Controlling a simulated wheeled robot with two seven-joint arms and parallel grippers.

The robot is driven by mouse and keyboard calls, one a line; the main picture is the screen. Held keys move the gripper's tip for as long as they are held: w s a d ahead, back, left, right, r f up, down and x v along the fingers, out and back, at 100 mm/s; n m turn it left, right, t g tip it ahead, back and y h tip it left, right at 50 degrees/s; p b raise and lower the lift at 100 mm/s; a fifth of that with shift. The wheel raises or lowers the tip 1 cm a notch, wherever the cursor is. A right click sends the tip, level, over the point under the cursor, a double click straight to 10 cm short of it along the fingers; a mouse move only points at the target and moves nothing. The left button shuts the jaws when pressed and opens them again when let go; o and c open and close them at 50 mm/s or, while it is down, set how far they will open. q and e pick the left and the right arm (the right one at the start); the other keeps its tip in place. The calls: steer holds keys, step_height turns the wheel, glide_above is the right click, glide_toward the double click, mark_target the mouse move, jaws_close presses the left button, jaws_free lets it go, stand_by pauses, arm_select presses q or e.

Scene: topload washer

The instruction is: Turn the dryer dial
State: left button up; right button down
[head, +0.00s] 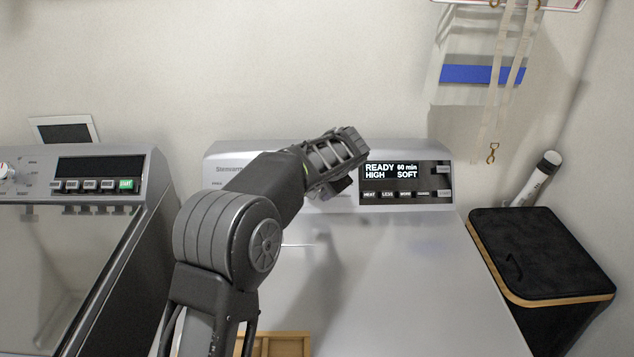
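The dryer's control panel (437,203) stands at the back of the middle white machine. Its display (391,171) reads READY, 60 min, HIGH, SOFT, with a row of buttons below. My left arm comes up from the lower left, and my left gripper (342,182) is in front of the panel, just left of the display. I see no dial on the dryer; the arm and gripper cover that part of the panel. Whether the fingers are open, shut or touching anything cannot be told. My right gripper is not in view.
A washer (158,172) with a clear lid, a green START button and a white knob (6,171) stands at the left. A black-topped bin (540,250) is at the right. Straps (505,60) hang above it. The dryer top (400,290) is clear on the right.

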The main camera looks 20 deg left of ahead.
arm_select(q)
steer(key=b+v, duration=0.1)
steer(key=v, duration=0.6)
steer(key=shift+s+d+r, duration=0.2)
steer(key=shift+r, duration=0.1)
stand_by(0.4)
